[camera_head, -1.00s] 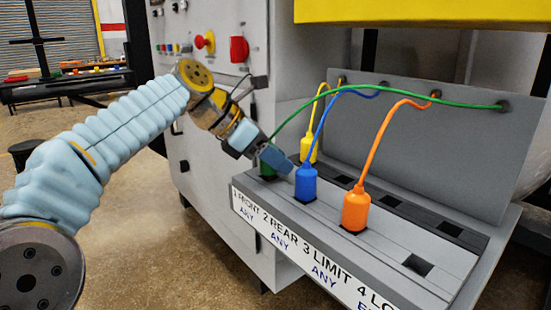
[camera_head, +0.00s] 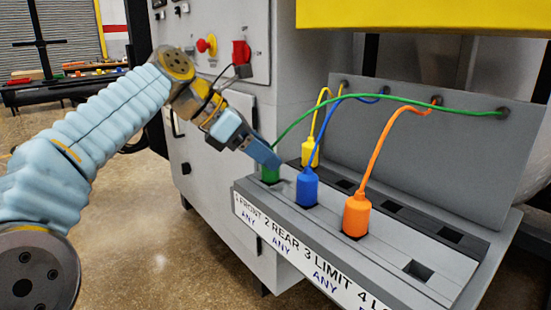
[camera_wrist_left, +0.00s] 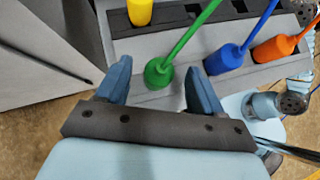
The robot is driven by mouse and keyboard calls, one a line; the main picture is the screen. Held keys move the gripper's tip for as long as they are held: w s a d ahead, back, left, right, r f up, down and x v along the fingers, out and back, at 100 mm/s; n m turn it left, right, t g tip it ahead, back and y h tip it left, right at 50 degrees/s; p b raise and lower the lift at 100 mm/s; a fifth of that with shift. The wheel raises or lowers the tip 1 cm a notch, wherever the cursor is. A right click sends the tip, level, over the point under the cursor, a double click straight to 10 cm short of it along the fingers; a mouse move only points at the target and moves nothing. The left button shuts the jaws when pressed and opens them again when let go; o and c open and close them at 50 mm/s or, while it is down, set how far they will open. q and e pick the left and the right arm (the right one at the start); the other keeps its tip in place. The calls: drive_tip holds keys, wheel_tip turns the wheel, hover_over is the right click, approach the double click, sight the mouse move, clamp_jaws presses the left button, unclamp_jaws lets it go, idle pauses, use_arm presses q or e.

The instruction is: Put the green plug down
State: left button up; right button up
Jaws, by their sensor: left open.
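The green plug (camera_head: 270,174) stands in the first slot of the front row, above the "1 FRONT" label. Its green cable arcs right to the back panel. In the left wrist view the plug (camera_wrist_left: 158,73) stands upright between my open left fingers, with a gap on each side. My left gripper (camera_head: 268,156) is above and around it in the head view, and a finger hides part of the plug. My right gripper is not in view.
The blue plug (camera_head: 307,187) and orange plug (camera_head: 356,215) stand in the front row, with an empty slot (camera_head: 418,270) further right. The yellow plug (camera_head: 310,152) stands in the back row beside several empty slots. Cables arch over the panel (camera_head: 440,155).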

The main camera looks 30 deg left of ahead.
use_arm(q)
drive_tip(key=p+v, duration=0.1)
drive_tip(key=v, duration=0.6)
drive_tip(key=shift+s+a+r, duration=0.2)
drive_tip(key=shift+s+r, duration=0.05)
